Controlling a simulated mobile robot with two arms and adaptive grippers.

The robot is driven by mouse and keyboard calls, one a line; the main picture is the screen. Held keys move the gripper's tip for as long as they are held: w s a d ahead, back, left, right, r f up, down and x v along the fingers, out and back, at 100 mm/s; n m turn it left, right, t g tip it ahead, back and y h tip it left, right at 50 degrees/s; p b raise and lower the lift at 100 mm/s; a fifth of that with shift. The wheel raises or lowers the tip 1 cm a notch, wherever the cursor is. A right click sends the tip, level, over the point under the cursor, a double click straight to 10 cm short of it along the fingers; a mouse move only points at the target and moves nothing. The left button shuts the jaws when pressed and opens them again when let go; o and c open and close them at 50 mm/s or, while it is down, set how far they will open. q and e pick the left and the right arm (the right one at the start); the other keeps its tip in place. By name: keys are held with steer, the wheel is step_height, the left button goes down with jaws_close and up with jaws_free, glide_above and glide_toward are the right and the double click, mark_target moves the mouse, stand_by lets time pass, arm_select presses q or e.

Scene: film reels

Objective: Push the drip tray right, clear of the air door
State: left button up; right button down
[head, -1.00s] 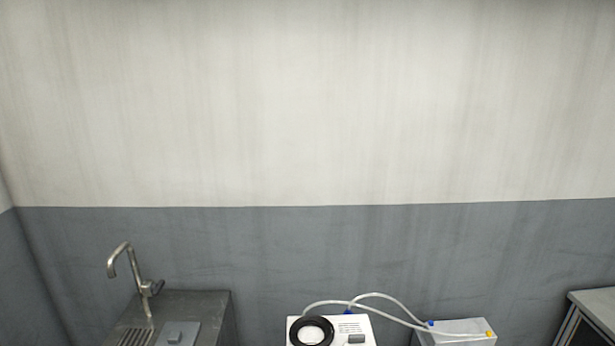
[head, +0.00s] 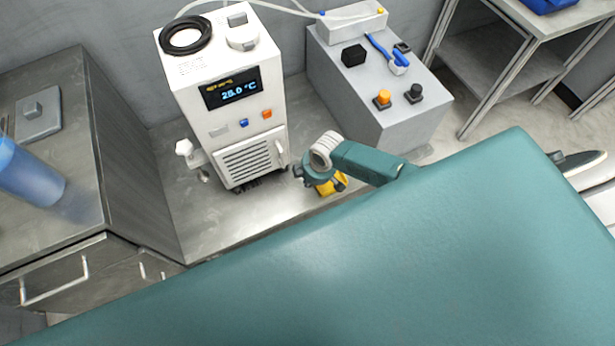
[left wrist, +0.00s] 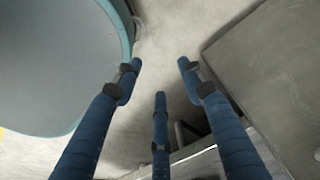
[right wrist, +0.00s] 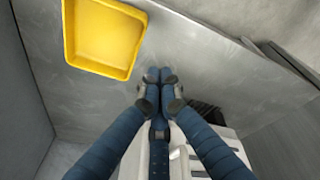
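The yellow drip tray (head: 327,189) lies on the metal bench in front of the white chiller, mostly hidden by my right arm in the head view. The right wrist view shows it whole and empty (right wrist: 102,38), at upper left. The slatted air door (head: 250,162) is low on the chiller's front, with a white handle at its right. My right gripper (right wrist: 158,76) is shut and empty, low over the bench beside the tray, with a small gap seen between them. My left gripper (left wrist: 158,65) is open and empty, over the floor, away from the bench.
A grey box (head: 375,95) with knobs and a blue brush stands right of the chiller. A white fitting (head: 190,153) projects left of it. The bench's front left is clear.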

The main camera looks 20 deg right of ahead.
mark_target(309, 188)
steer(key=w+n+g+b, duration=0.1)
steer(key=w+n+b, duration=0.35)
steer(key=b, duration=0.35)
arm_select(q)
steer(key=w+f+b, duration=0.4)
steer(key=w, duration=0.2)
arm_select(e)
steer(key=f+n, duration=0.1)
steer(key=f, duration=0.1)
steer(key=s+f+g+b, duration=0.1)
steer(key=f, duration=0.1)
steer(key=s+f+n+h+b, duration=0.1)
steer(key=f, duration=0.1)
steer(key=shift+s+d+f+n, duration=0.15)
steer(key=shift+d+n, duration=0.2)
steer(key=shift+f, duration=0.55)
arm_select(q)
step_height(309, 188, up, 10)
steer(key=w+d+t, duration=0.1)
steer(key=w, duration=0.1)
steer(key=shift+w+r, duration=0.15)
arm_select(e)
steer(key=shift+d, duration=0.3)
steer(key=d+p, duration=0.1)
steer(key=d, duration=0.3)
arm_select(q)
steer(key=f, duration=0.4)
steer(key=shift+s+f, duration=0.2)
